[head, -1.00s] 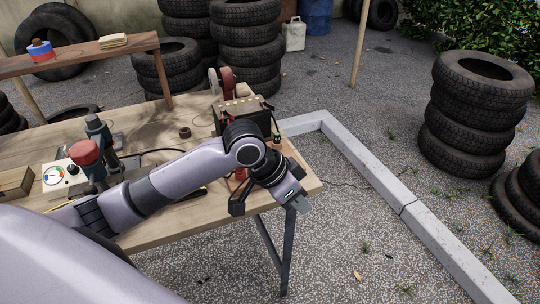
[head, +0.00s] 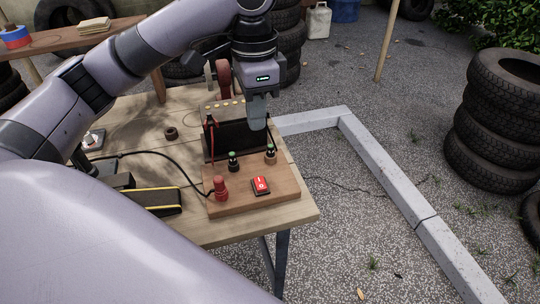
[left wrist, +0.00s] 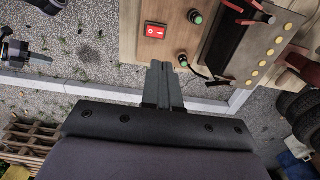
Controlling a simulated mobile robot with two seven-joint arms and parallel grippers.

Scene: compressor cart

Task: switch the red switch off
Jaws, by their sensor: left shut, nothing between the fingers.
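The red switch (head: 261,186) is a small red rocker with white marks in a dark frame. It sits on a wooden board (head: 240,203) near the table's right corner. It also shows in the left wrist view (left wrist: 155,31). My left gripper (head: 257,122) is shut and empty, pointing down above the board's far side, beyond the switch. In the left wrist view its closed fingertips (left wrist: 160,66) are below the switch in the picture and apart from it. My right gripper is not in view.
Beside the switch stand a red knob-like post (head: 220,188) and green-topped terminals (head: 233,160). A black battery (head: 225,140) with clamps stands behind. A black and yellow pedal-like block (head: 152,200) lies to the left. The table's right edge is close by.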

